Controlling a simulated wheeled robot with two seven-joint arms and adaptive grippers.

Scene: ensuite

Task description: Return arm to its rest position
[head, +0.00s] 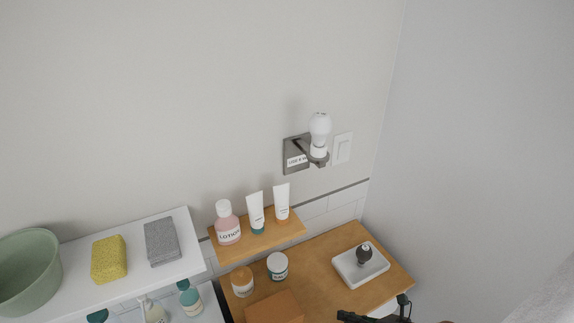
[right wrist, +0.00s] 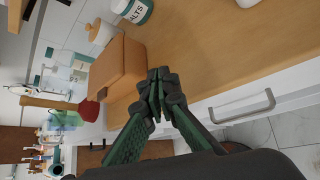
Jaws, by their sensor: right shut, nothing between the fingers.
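My right gripper (right wrist: 158,88) is shut and empty in the right wrist view, its dark green fingers closed together. Its fingertips appear beside a brown box (right wrist: 122,65) on the wooden counter (right wrist: 215,45); I cannot tell whether they touch it. In the head view only dark parts of my right gripper (head: 376,317) show at the bottom edge, in front of the counter (head: 325,262). My left arm and gripper are not in view.
A white tray (head: 346,271) holds a small dark-and-grey item. A wooden riser (head: 272,236) carries a lotion bottle (head: 227,225) and two tubes. Jars (head: 277,265) stand near the brown box (head: 275,308). A white shelf (head: 75,260) is left; a drawer handle (right wrist: 242,108) projects below the counter.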

